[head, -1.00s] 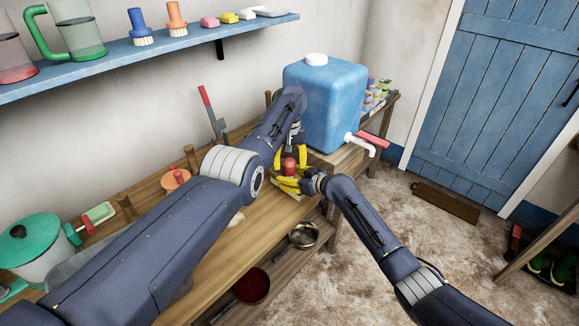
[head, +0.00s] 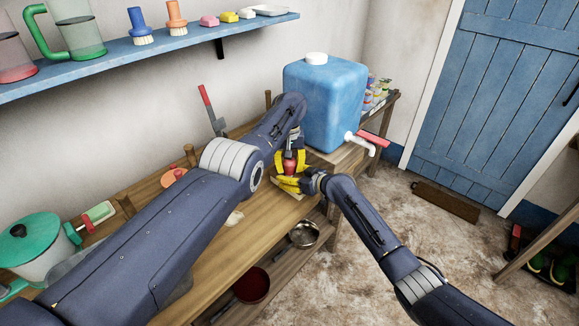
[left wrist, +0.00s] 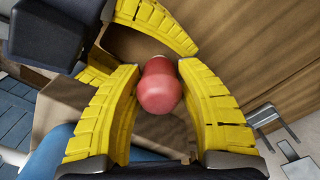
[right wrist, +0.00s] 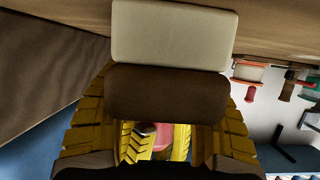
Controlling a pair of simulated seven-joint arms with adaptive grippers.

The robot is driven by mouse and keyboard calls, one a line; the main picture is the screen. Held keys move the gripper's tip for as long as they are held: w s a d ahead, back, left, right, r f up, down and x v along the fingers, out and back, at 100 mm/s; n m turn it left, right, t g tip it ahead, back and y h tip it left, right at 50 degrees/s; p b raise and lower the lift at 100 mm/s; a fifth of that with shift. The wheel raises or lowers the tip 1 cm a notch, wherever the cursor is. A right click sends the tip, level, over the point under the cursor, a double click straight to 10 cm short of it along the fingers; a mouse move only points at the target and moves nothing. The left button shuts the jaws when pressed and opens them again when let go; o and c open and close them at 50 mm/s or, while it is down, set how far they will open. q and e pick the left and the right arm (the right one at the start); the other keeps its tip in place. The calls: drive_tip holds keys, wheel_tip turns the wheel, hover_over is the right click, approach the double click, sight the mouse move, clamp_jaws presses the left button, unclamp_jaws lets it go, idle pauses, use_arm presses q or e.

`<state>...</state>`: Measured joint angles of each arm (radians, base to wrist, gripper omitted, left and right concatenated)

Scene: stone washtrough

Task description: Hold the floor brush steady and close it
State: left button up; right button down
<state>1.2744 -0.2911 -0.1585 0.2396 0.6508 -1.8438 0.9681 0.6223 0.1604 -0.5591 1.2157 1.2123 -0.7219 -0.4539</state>
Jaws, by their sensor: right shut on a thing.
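The floor brush shows its red rounded knob (left wrist: 160,88) in the left wrist view and between the yellow fingers in the head view (head: 290,168). In the right wrist view its brown body (right wrist: 168,95) and a pale block (right wrist: 175,35) lie across my right gripper. My right gripper (head: 290,184) is shut on the brush from the front right, low down. My left gripper (head: 290,160) comes from above, its two fingers open on either side of the red knob. Any contact between these fingers and the knob is unclear.
A blue water tank (head: 325,105) with a tap (head: 362,145) stands just behind the grippers. A green-lidded pot (head: 35,250) is on the wooden bench (head: 240,250) at left. A blue shelf (head: 160,57) holds brushes and soaps above. Pans sit on the lower shelf.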

use_arm(q)
clamp_jaws()
drive_tip(key=m, duration=1.1)
drive_tip(key=shift+a, duration=0.1)
drive_tip(key=o, duration=0.5)
unclamp_jaws()
